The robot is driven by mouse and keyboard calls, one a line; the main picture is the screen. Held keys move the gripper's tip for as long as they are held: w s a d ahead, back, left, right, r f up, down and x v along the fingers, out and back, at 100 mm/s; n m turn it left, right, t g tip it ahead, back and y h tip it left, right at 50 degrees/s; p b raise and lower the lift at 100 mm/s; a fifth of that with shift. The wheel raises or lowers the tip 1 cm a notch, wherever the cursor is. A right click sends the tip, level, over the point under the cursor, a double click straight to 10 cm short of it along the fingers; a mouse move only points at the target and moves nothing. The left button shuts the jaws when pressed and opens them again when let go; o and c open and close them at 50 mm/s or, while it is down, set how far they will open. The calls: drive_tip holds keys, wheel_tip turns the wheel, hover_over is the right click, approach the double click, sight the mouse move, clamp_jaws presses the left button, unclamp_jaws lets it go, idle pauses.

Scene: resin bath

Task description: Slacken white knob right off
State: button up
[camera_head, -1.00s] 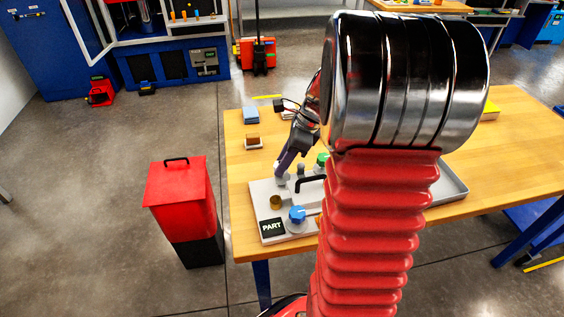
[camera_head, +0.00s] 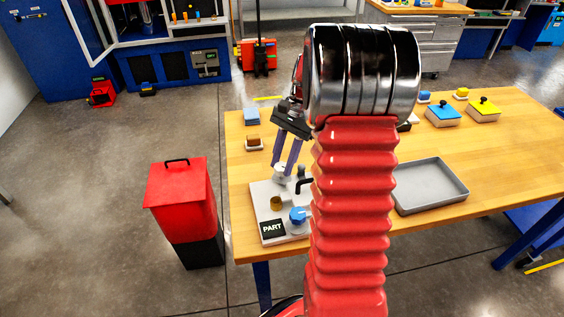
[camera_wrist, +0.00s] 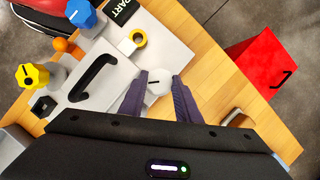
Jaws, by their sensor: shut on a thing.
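The white knob (camera_wrist: 158,84) stands on the grey panel plate (camera_wrist: 172,48) and shows between my fingers in the wrist view. My gripper (camera_wrist: 160,77) is shut on it, one purple finger on each side. In the head view my gripper (camera_head: 283,165) reaches down to the white knob (camera_head: 281,174) on the far part of the plate (camera_head: 262,190). Whether the knob has lifted off its seat cannot be told.
The plate also carries a blue knob (camera_wrist: 82,13), a yellow knob (camera_wrist: 32,76), a black handle (camera_wrist: 93,76) and a brass ring (camera_wrist: 138,38). A grey tray (camera_head: 462,190) lies to the right on the table. A red bin (camera_head: 178,200) stands left of the table.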

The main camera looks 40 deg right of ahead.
drive_tip(key=n, duration=0.2)
drive_tip(key=n+g+h, duration=0.1)
drive_tip(key=n, duration=0.1)
drive_tip(key=shift+w+n+g, duration=0.3)
drive_tip(key=shift+w, duration=0.1)
drive_tip(key=shift+a+r+n+g+h, duration=0.1)
drive_tip(key=shift+n+g+h, duration=0.45)
drive_tip(key=shift+n, duration=1.35)
drive_tip(key=shift+w, duration=0.1)
drive_tip(key=o, duration=1.1)
drive_tip(key=shift+c, duration=0.2)
drive_tip(key=v, duration=1.3)
drive_tip(key=shift+r, duration=0.2)
